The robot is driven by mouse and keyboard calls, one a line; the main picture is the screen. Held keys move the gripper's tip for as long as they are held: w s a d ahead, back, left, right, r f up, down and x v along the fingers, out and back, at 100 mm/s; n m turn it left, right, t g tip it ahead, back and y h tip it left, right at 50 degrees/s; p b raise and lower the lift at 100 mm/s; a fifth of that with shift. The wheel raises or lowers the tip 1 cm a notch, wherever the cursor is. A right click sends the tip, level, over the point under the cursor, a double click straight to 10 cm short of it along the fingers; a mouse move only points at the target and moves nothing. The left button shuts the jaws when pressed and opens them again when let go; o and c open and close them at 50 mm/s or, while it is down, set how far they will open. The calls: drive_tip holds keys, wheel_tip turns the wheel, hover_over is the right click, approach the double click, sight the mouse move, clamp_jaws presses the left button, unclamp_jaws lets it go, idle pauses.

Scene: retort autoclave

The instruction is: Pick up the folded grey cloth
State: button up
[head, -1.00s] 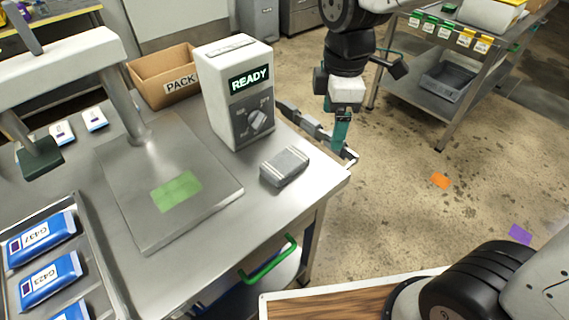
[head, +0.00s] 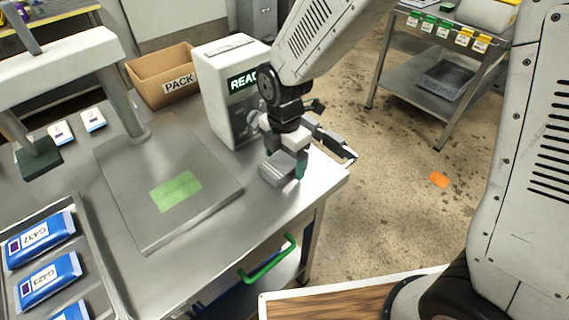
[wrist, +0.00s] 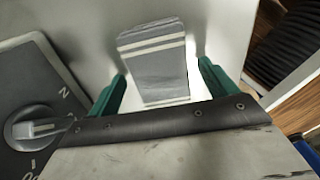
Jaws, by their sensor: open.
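The folded grey cloth (head: 279,167) lies on the metal table near its right edge, partly hidden by my gripper in the head view. In the wrist view the cloth (wrist: 156,62), grey with pale stripes, lies between the two green fingers. My gripper (head: 285,160) points down over the cloth, with a finger on either side of it. In the wrist view my gripper (wrist: 163,80) is open, and a gap shows between the cloth and each fingertip. I cannot tell how high the fingertips are above the tabletop.
The white box with the READY display (head: 226,90) and a dial stands close behind my gripper; its dial (wrist: 38,128) shows in the wrist view. A plate with a green patch (head: 176,191) lies left of the cloth. A tray of blue pouches (head: 95,262) is at the left.

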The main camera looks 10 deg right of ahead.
sight(284, 160)
drive_tip(key=shift+f, duration=0.3)
drive_tip(key=c, duration=1.1)
drive_tip(key=shift+o, duration=0.2)
drive_tip(key=shift+r, duration=0.15)
wheel_tip(284, 160, up, 4)
drive_tip(key=shift+f, duration=0.2)
drive_tip(key=s+r, duration=0.1)
drive_tip(key=s, duration=1.5)
drive_tip(key=shift+a, duration=0.15)
drive_tip(key=shift+r, duration=0.1)
drive_tip(key=shift+o, duration=0.9)
drive_tip(key=shift+c, duration=0.6)
